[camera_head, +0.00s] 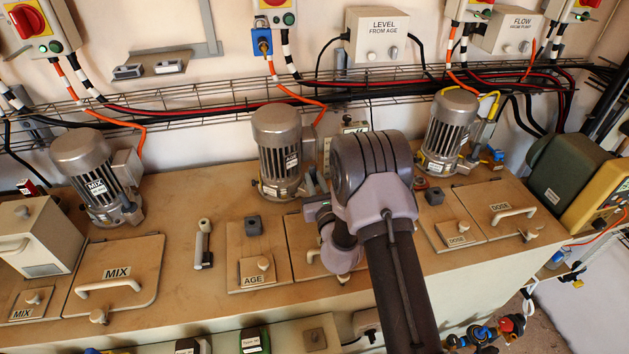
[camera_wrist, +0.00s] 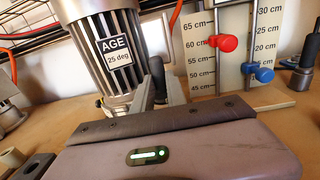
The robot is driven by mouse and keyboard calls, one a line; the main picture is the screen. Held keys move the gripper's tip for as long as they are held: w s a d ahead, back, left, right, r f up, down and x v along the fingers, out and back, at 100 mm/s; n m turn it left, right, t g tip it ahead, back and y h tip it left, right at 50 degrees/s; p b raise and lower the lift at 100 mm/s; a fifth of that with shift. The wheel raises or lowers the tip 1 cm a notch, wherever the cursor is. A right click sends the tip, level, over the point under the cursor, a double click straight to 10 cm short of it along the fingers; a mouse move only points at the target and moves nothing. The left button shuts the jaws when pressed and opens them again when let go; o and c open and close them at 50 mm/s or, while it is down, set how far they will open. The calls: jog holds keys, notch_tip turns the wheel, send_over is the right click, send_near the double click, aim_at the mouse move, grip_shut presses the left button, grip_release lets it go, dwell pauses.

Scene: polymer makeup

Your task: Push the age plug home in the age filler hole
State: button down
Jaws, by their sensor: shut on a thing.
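My gripper (camera_wrist: 157,98) shows in the wrist view, with its grey fingers closed on a dark upright piece, which I take to be the age plug (camera_wrist: 157,71). The plug stands in front of the age motor (camera_wrist: 108,50), which is labelled AGE, 25 deg. The plug's lower end and the age filler hole are hidden behind the gripper body, so I cannot tell how deep the plug sits. In the head view my arm covers this spot, to the right of the age motor (camera_head: 278,145). The small AGE lid (camera_head: 258,270) lies shut at the front.
Gauge boards with a red slider (camera_wrist: 227,43) and a blue slider (camera_wrist: 264,75) stand behind the gripper. The dose motor (camera_head: 450,130) is to the right, the mix motor (camera_head: 95,170) to the left. A wire cable tray (camera_head: 200,105) runs along the wall.

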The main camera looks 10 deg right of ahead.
jog(key=shift+f, duration=0.15)
jog(key=shift+r+p, duration=0.85)
jog(key=shift+r, duration=0.1)
dwell(0.8)
jog(key=shift+f+b, duration=0.75)
jog(key=shift+f, duration=0.3)
jog(key=c, duration=1.3)
grip_release()
jog(key=shift+s+f, duration=0.1)
jog(key=shift+o, duration=0.2)
